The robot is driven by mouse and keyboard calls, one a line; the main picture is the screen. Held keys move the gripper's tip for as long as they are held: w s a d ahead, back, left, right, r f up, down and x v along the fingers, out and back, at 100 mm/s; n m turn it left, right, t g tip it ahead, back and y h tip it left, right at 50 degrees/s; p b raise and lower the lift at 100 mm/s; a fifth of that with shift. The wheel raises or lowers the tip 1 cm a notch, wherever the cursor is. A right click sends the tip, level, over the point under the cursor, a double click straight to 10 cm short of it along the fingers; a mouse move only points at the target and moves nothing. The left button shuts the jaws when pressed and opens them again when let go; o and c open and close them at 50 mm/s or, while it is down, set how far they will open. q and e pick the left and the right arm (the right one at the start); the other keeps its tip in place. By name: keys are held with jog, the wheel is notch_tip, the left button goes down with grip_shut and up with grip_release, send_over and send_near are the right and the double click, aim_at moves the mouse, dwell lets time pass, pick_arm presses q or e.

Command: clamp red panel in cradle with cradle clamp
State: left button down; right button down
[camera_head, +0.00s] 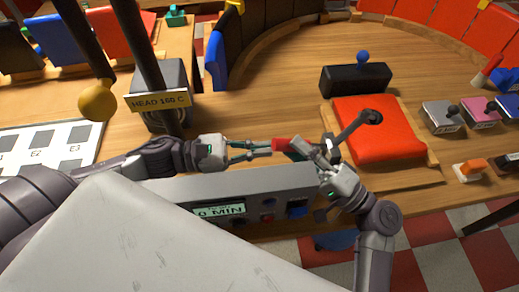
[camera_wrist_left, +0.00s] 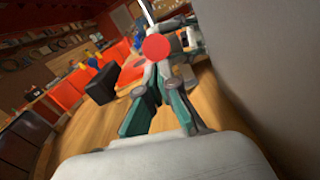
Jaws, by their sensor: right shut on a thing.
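The red panel (camera_head: 372,140) lies flat on a wooden cradle (camera_head: 433,166) at the right of the head view. A black bar with a blue ball knob (camera_head: 362,57), perhaps the cradle clamp (camera_head: 350,80), stands along the panel's far edge. My right gripper (camera_head: 318,152) is shut at the panel's left side on a red-ended handle (camera_head: 283,145). A grey rod with a dark ring end (camera_head: 370,117) reaches over the panel; whether it joins the handle is unclear. My left gripper (camera_head: 262,148) is open and empty, its fingertips near the red end (camera_wrist_left: 157,46).
A grey timer box (camera_head: 245,190) stands just in front of both grippers. A heater block labelled HEAD 160 C (camera_head: 160,100) is behind the left arm. Curved red panels (camera_head: 450,25) line the back.

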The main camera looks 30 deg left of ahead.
jog(key=c, duration=0.9)
grip_release()
jog(key=shift+a+f, duration=0.1)
jog(key=shift+f, duration=0.4)
pick_arm(q)
jog(key=shift+d+r+h, duration=0.15)
jog(key=shift+r+h, duration=0.15)
jog(key=shift+r, duration=0.15)
pick_arm(e)
jog(key=shift+r, duration=0.1)
